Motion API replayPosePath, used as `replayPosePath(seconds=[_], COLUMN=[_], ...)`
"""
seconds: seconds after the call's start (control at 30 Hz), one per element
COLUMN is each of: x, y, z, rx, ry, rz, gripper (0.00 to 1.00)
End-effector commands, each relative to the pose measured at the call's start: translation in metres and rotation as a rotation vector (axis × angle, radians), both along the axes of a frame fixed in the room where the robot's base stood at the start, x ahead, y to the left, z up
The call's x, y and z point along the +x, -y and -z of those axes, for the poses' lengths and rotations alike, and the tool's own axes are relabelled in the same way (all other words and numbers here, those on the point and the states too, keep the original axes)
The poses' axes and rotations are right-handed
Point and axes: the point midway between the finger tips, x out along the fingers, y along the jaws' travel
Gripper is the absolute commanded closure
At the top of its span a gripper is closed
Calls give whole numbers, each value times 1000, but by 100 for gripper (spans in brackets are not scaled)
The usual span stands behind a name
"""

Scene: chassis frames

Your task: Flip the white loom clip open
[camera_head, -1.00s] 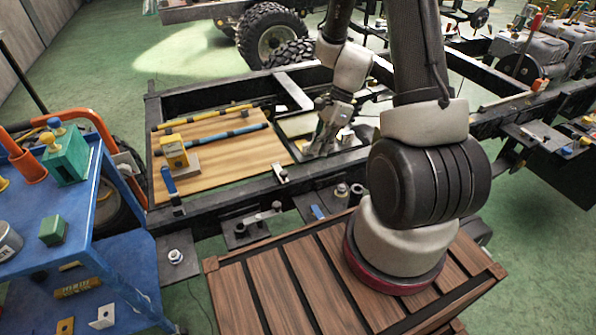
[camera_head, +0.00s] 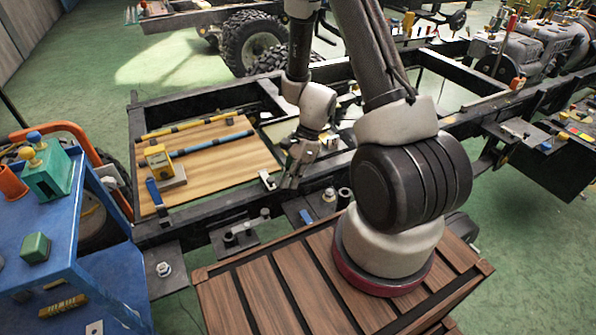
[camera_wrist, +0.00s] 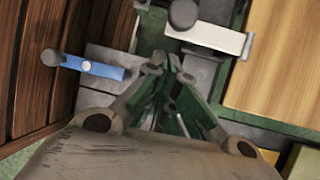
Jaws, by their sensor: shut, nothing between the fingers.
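The white loom clip (camera_head: 267,181) sits on the near chassis rail, at the right corner of the wooden board. In the wrist view the white clip (camera_wrist: 212,38) is a pale bar with a dark round knob at its left end and a small bracket at its right. My gripper (camera_head: 287,186) is just right of the clip in the head view, pointing down. In the wrist view my gripper's fingertips (camera_wrist: 168,68) are together and empty, just below the white bar. Whether they touch it I cannot tell.
A blue clip (camera_wrist: 92,67) with a knob lies left of my fingers, beside the slatted wooden platform (camera_head: 245,290). The board (camera_head: 215,165) carries blue and yellow bars and a yellow block (camera_head: 157,158). A blue cart (camera_head: 50,220) stands at the left.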

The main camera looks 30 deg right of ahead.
Motion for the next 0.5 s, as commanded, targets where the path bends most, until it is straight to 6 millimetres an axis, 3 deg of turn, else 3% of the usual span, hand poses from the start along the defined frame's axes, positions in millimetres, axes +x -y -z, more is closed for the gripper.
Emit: replayPosePath(seconds=[0.2, 0.5], x=[2, 2], y=[-14, -16], z=[-15, -17], rx=[1, 1], ry=[-1, -2], rz=[0, 0], gripper=[100, 100])
